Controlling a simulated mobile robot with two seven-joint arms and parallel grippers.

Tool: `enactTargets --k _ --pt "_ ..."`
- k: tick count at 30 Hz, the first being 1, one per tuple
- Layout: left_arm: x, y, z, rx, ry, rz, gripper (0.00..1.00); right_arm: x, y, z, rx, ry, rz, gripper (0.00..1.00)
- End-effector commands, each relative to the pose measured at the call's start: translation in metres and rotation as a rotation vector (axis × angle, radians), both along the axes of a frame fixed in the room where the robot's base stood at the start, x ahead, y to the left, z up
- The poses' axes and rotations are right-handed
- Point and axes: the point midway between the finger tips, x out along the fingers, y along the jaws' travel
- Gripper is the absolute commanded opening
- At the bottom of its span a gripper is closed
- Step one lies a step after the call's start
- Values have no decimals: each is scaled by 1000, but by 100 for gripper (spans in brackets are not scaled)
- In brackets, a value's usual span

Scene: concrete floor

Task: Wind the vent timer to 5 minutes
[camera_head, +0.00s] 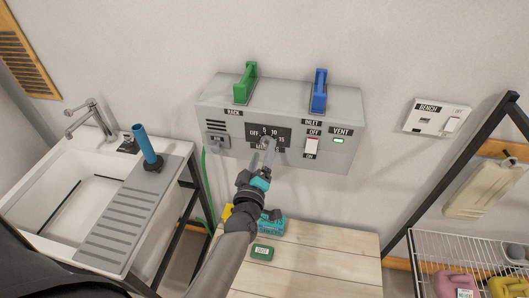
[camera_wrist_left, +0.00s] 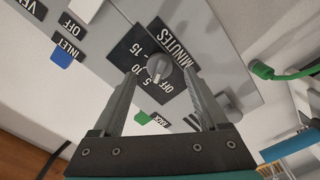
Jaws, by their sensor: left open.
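The vent timer is a black plate (camera_head: 284,131) marked OFF, 5, 10, 15 and MINUTES on the front of a grey wall box (camera_head: 230,104). In the left wrist view the plate (camera_wrist_left: 125,52) shows rotated, with a small round grey knob (camera_wrist_left: 160,68) at its middle. My left gripper (camera_head: 268,144) reaches up to the timer and partly covers it in the head view. In the wrist view its open fingers (camera_wrist_left: 162,77) lie either side of the knob, with visible gaps. I cannot read the knob's pointer surely. My right gripper is not in view.
Beside the timer are a white INLET switch (camera_head: 312,146) and a green VENT light (camera_head: 339,141). Green (camera_head: 245,83) and blue (camera_head: 319,91) handles stand on the box top. Below is a wooden table (camera_head: 320,262) with a green item (camera_head: 262,252). A sink (camera_head: 60,180) is left.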

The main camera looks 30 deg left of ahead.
Motion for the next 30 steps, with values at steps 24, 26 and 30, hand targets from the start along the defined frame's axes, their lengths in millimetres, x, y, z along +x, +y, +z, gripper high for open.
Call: enactTargets --k 24,26,30 --pt "22 6 0 0 1 0 49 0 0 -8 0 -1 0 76" --pt "22 6 0 0 1 0 42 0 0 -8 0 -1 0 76" --pt "22 6 0 0 1 0 27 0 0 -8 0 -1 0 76"
